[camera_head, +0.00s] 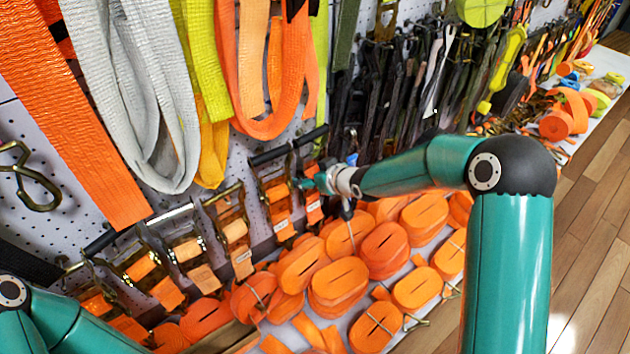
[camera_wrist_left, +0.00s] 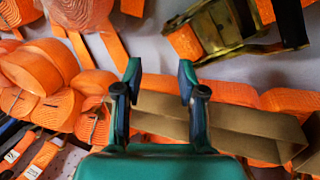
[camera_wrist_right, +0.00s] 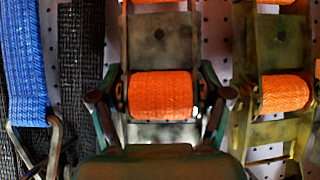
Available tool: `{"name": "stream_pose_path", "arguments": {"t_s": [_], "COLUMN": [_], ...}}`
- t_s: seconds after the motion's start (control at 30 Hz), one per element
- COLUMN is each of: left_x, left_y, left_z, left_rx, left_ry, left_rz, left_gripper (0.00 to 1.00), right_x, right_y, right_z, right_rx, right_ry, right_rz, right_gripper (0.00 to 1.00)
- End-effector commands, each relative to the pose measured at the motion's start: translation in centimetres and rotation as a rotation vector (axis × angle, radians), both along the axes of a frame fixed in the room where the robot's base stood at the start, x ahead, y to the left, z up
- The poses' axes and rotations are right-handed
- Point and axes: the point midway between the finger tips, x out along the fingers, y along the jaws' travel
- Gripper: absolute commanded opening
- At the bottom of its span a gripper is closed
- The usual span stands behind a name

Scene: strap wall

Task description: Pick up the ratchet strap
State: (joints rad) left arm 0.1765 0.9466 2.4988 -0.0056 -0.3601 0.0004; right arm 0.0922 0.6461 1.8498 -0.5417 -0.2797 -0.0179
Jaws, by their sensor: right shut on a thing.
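My right gripper (camera_head: 312,183) reaches the row of ratchet straps hanging on the pegboard. In the right wrist view, its two fingers (camera_wrist_right: 160,105) are shut on a ratchet strap (camera_wrist_right: 160,95), one on each side of its orange webbing roll and metal frame. In the head view this strap (camera_head: 313,207) is partly covered by the gripper. It still hangs upright against the board. My left gripper (camera_wrist_left: 160,75) is open and empty in the left wrist view, above a tan strap (camera_wrist_left: 235,125) and orange rolls; the head view does not show its fingers.
Another ratchet strap (camera_wrist_right: 285,93) hangs close to the right of the held one, and a blue strap (camera_wrist_right: 25,60) hangs to the left. Several orange strap rolls (camera_head: 338,280) cover the shelf below. Long grey webbing (camera_head: 130,90) hangs at the upper left. The wooden floor (camera_head: 590,270) is clear.

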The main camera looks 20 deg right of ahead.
Motion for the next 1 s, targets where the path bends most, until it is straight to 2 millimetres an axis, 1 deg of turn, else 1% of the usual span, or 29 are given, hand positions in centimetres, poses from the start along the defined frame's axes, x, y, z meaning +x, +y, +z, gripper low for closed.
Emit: {"name": "stream_pose_path", "arguments": {"t_s": [0.27, 0.67, 0.7, 0.87, 0.97, 1.0], "left_x": [0.0, 0.0, 0.0, 0.0, 0.0, 0.0], "left_y": [0.0, 0.0, 0.0, 0.0, 0.0, 0.0], "left_z": [0.3, 1.9, 1.5, 1.2, 1.2, 1.2], "left_rx": [0.0, 0.0, 0.0, 0.0, 0.0, 0.0], "left_ry": [0.0, 0.0, 0.0, 0.0, 0.0, 0.0], "left_rz": [0.0, 0.0, 0.0, 0.0, 0.0, 0.0], "left_gripper": [0.4, 0.4, 0.4, 0.4, 0.4, 0.4], "right_x": [0.1, 0.1, -0.3, -2.2, -4.0, -4.9], "right_y": [0.0, 0.0, -0.2, -1.0, -1.7, -2.0], "right_z": [0.9, 4.3, 3.8, 3.7, 3.8, 3.8], "right_rx": [0.0, 0.0, 0.0, 0.001, 0.001, 0.0], "right_ry": [-0.006, -0.009, -0.006, -0.006, -0.006, -0.005], "right_rz": [-0.001, -0.001, -0.001, -0.003, -0.004, -0.004], "right_gripper": [0.07, 0.07, 0.07, 0.07, 0.07, 0.07]}}
